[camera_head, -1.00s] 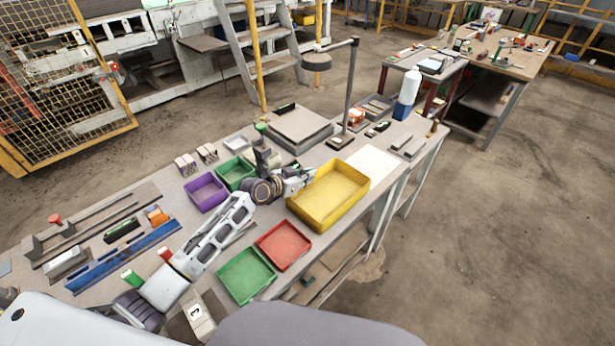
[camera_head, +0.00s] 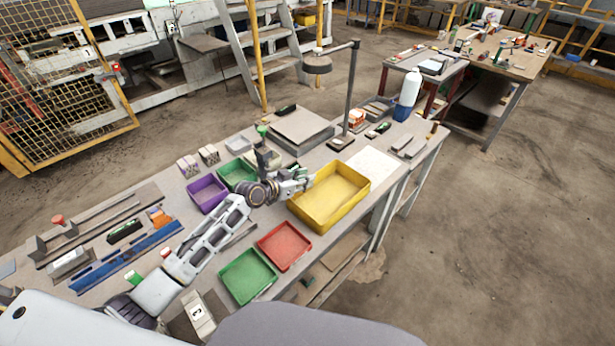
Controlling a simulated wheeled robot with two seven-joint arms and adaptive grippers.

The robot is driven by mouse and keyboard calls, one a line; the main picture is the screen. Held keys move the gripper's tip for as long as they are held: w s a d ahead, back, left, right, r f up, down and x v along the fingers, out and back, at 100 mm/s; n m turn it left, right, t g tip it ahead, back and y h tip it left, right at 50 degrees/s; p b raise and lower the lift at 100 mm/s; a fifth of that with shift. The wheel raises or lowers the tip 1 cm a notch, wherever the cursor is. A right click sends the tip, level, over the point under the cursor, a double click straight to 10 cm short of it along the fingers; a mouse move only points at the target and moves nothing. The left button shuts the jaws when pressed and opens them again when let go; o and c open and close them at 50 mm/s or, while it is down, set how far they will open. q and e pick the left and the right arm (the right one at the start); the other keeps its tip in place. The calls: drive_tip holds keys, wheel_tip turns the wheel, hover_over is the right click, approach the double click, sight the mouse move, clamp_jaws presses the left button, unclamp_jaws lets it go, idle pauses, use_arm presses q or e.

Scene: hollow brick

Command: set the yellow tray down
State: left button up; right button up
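The yellow tray (camera_head: 345,207) is empty and looks level. It appears to rest on the workbench near its front edge, though its underside is hidden. My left gripper (camera_head: 307,181) is at the tray's left rim, with its fingertips against or just beside the wall. The fingers are too small to tell whether they grip the rim or stand apart from it. My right gripper is not in view.
A red tray (camera_head: 284,247) and a green tray (camera_head: 247,277) lie in front of the yellow one. A purple tray (camera_head: 207,194) is at left. A white sheet (camera_head: 372,164) lies behind right. A lamp post (camera_head: 350,95) stands at the back.

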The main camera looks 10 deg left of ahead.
use_arm(q)
drive_tip(key=p+v, duration=0.3)
drive_tip(key=v, duration=0.7)
drive_tip(key=shift+s+f, duration=0.1)
idle(1.0)
